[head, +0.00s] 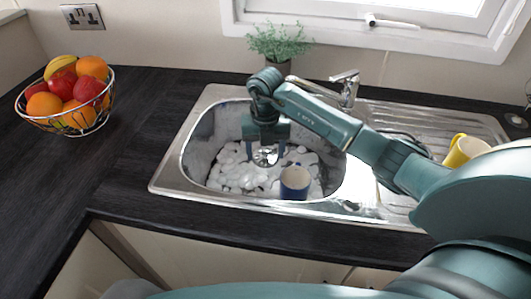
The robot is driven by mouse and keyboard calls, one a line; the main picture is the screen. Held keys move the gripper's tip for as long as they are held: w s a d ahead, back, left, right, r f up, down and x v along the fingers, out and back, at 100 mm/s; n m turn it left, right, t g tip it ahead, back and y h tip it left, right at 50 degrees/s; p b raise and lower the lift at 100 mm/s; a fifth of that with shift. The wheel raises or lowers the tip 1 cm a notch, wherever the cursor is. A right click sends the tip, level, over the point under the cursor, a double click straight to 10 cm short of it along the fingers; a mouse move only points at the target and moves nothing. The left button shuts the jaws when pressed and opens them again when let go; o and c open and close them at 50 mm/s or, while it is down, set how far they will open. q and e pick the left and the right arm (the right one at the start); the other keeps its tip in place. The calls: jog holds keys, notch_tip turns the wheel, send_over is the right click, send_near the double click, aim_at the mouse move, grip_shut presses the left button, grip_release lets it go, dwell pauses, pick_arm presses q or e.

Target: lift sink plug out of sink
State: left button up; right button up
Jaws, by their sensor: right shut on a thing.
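The steel sink (222,134) is set into the dark worktop, with white foam in the bottom of its bowl. My right gripper (265,153) points down into the bowl, reaching in from the right. It is shut on the sink plug (265,158), a small shiny metal piece low between the fingers at the foam. I cannot tell whether the plug is clear of the drain, as foam hides the bowl's floor. My left gripper is out of view.
A dark blue mug (294,184) stands in the foam just right of and nearer than my gripper. A tap (347,88) rises behind the bowl. A yellow mug (463,151) is on the drainer at right. A fruit basket (68,116) stands far left; the worktop between is clear.

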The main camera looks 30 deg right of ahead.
aim_at(264, 164)
jog(key=shift+r+p, duration=0.25)
jog(key=shift+p, duration=0.05)
pick_arm(q)
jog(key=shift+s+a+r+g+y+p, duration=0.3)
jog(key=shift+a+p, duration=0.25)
jog(key=shift+p, duration=1.1)
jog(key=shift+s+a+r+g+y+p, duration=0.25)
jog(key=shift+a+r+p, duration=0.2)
jog(key=shift+p, duration=1.15)
pick_arm(e)
notch_tip(264, 164, up, 10)
jog(key=s+a, duration=0.1)
jog(key=s, duration=0.1)
jog(key=shift+s+a, duration=0.2)
jog(key=shift+a, duration=0.2)
